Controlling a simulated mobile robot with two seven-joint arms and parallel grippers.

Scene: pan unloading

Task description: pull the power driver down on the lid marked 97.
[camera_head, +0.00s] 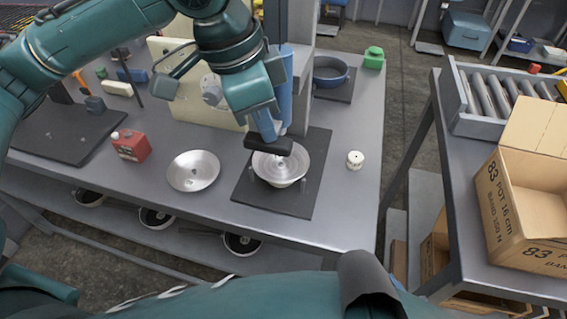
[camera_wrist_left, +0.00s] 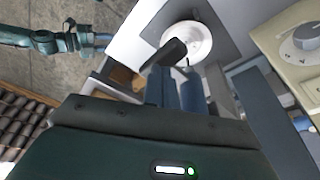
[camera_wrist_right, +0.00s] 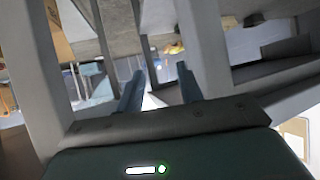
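A pale metal lid or shallow pan (camera_head: 284,172) stands on a dark square mat (camera_head: 304,195) on the bench. No number is readable on it. A black bar (camera_head: 280,147), seemingly the power driver's handle, hangs over its far edge; it also shows in the left wrist view (camera_wrist_left: 172,53). My left gripper (camera_head: 264,134) points down at this bar from above. Its fingers show in the left wrist view (camera_wrist_left: 176,72) a narrow gap apart, with the bar at the tips; I cannot tell whether they clamp it. My right gripper (camera_wrist_right: 159,82) is open and empty.
A second metal dish (camera_head: 193,171) and a red box (camera_head: 131,146) lie left of the mat. A small white round part (camera_head: 355,159) lies right. A blue pot (camera_head: 331,72) and a green object (camera_head: 374,58) stand behind. A cardboard box (camera_head: 528,205) stands on the right table.

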